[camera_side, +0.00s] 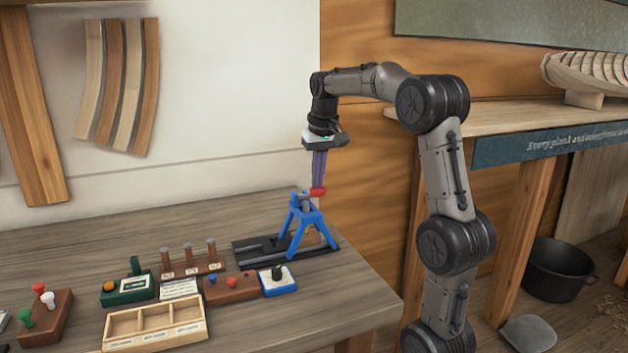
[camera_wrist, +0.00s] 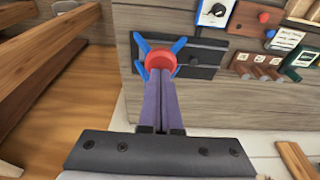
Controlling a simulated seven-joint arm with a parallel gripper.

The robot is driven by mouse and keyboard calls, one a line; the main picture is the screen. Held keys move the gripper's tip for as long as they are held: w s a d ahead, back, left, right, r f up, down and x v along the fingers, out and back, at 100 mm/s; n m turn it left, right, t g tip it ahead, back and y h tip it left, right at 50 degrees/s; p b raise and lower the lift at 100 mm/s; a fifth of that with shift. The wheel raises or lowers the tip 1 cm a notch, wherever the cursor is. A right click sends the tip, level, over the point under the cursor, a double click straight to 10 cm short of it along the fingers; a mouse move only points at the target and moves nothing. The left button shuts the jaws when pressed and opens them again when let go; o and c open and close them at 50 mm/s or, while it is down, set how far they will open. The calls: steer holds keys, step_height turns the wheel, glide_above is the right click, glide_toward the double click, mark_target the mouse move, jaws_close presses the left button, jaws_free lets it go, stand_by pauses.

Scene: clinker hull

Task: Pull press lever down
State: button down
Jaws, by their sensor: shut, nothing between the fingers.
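The press (camera_side: 305,225) has a blue frame and stands on a black base plate (camera_side: 262,250) at the right end of the workbench. Its lever ends in a red knob (camera_side: 318,191), which shows as a red disc in the wrist view (camera_wrist: 161,61). My gripper (camera_side: 318,184) points straight down with its purple fingers together, the tips at or just above the red knob. In the wrist view the fingertips (camera_wrist: 161,75) overlap the knob's near edge. I cannot tell whether they touch it. Most of the lever's arm is hidden behind the fingers and knob.
On the bench, a blue box with a black knob (camera_side: 277,281), a brown box with buttons (camera_side: 232,287), a green box (camera_side: 128,289) and a wooden tray (camera_side: 155,325) lie left of the press. The bench's right edge (camera_side: 375,285) is close to the press.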

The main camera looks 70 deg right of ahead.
mark_target(321, 190)
steer(key=shift+f, duration=0.15)
steer(key=shift+s+a+f, duration=0.15)
steer(key=shift+a+f, duration=0.05)
steer(key=shift+f, duration=0.25)
steer(key=shift+s+a+f, duration=0.15)
steer(key=shift+f, duration=0.45)
stand_by(0.3)
steer(key=shift+s+a+f, duration=0.2)
steer(key=shift+s+f, duration=0.05)
steer(key=shift+f, duration=0.9)
steer(key=shift+s+a+f, duration=0.1)
steer(key=shift+f, duration=0.6)
